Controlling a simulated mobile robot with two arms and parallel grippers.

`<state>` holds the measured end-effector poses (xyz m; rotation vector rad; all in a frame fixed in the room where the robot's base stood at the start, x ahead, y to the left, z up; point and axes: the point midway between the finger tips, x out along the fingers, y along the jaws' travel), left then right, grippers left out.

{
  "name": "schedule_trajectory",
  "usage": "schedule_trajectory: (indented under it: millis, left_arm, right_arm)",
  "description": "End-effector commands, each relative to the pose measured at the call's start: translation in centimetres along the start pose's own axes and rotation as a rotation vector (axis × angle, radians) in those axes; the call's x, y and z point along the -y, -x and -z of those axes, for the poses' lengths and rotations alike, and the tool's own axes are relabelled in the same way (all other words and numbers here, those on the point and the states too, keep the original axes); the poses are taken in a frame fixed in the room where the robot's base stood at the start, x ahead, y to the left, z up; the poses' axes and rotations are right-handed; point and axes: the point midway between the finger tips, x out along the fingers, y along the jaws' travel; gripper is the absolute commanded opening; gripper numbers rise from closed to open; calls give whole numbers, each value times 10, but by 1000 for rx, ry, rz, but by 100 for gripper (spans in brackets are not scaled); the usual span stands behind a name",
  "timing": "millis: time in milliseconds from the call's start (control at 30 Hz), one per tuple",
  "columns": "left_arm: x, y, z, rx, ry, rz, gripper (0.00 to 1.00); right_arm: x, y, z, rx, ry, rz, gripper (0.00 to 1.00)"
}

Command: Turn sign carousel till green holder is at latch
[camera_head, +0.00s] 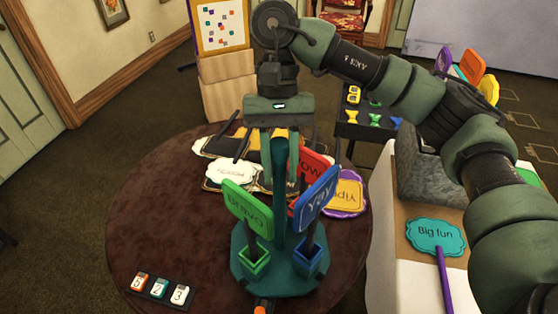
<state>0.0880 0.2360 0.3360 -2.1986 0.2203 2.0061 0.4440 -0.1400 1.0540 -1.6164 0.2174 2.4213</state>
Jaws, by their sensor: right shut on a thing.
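The sign carousel (280,277) stands on the round table, with a teal base and an upright central post (279,215). Its green holder (254,264) is at the front left and carries the green "Bravo" sign (246,208). Its blue holder (308,260) is at the front right with the blue "Yay" sign (318,198). A red sign (312,168) is behind, its holder hidden. An orange piece (263,305), seemingly the latch, is at the front edge, nearer the green holder. My right gripper (279,150) points down, shut on the top of the post. My left gripper is out of view.
White and yellow signs (232,173) lie behind the carousel. A tray with number tiles (159,290) is at the front left of the dark table (150,215). A "Big fun" sign (436,236) lies on the white table at right. The table's left side is clear.

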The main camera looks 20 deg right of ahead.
Motion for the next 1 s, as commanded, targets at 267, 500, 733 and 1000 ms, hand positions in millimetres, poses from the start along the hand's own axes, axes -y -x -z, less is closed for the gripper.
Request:
schedule_trajectory:
  millis: [267, 500, 733, 1000]
  left_arm:
    - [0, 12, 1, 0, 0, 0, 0]
    - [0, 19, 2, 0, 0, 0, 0]
    - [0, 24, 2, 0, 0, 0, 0]
    - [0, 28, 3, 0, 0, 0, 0]
  right_arm:
    - [-1, 5, -1, -5, 127, -49, 0]
    - [-2, 5, 0, -5, 236, -96, 0]
    - [-4, 5, 0, -6, 327, -134, 0]
    - [-4, 4, 1, -5, 401, -164, 0]
